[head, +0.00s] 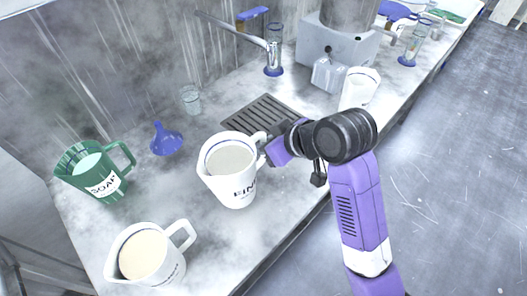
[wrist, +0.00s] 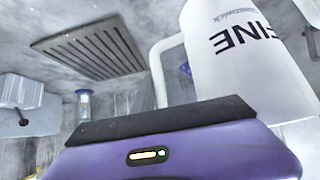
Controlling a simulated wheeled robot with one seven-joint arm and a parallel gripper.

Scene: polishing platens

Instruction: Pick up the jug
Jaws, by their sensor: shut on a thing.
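A white jug (head: 230,172) marked "FINE", filled with pale grey liquid, is upright in the middle of the head view, by the counter's front part. My gripper (head: 270,152) is shut on its handle, on the jug's right side; the fingertips are partly hidden. In the wrist view the jug (wrist: 240,60) fills the upper right with its lettering upside down, and its handle (wrist: 158,75) runs down behind the dark edge of my gripper (wrist: 160,118). I cannot tell whether the jug's base touches the counter.
A white jug of beige liquid (head: 145,255) stands front left, a green SOAP jug (head: 92,172) and blue funnel (head: 166,139) behind it. A drain grille (head: 262,116), tap (head: 240,36), glass (head: 190,98), another white jug (head: 358,88) and grey machine (head: 335,45) stand further back.

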